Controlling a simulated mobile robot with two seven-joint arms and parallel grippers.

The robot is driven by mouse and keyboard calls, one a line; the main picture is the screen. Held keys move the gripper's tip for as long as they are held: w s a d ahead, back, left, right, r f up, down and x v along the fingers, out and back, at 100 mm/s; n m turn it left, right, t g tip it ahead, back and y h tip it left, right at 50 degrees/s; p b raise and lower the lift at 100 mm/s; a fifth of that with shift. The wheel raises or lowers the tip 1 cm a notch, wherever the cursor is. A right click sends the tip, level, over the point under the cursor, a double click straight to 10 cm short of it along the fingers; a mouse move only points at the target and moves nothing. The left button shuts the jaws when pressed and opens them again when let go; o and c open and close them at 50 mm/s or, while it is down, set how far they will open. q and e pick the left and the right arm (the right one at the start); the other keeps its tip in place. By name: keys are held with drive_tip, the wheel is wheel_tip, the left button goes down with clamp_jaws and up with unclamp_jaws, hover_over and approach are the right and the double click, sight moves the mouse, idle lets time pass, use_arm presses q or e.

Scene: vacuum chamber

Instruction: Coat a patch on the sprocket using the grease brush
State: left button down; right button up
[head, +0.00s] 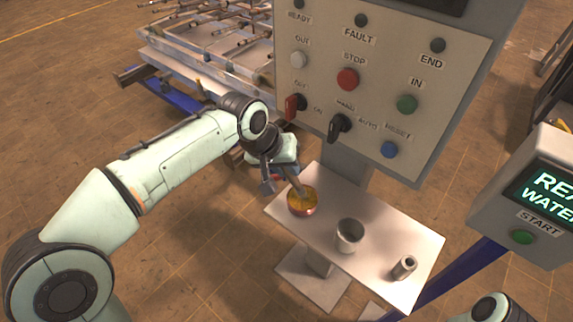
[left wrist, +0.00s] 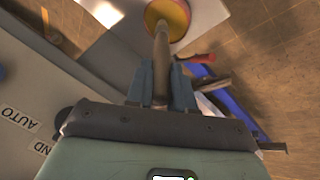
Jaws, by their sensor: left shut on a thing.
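My left gripper (head: 281,178) is shut on the grease brush (head: 296,183), which also shows in the left wrist view (left wrist: 160,52) between the blue fingers (left wrist: 160,85). The brush slants down over a small red-rimmed pot (head: 303,210) of yellow grease. Its far end is at or in the grease; the bristles are hidden and I cannot tell how deep they are. The pot stands at the left end of a small pale table (head: 328,210) and also shows in the left wrist view (left wrist: 178,14). I cannot make out the sprocket. My right gripper is not in view.
An empty metal cup (head: 350,237) and a small grey metal cylinder (head: 404,268) stand on the table. A control panel (head: 390,90) with buttons rises behind it. A screen box (head: 535,200) is at right, a rack of rods (head: 215,40) at back left.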

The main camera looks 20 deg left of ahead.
use_arm(q)
drive_tip(key=shift+r+p, duration=2.7)
drive_tip(key=shift+r, duration=0.8)
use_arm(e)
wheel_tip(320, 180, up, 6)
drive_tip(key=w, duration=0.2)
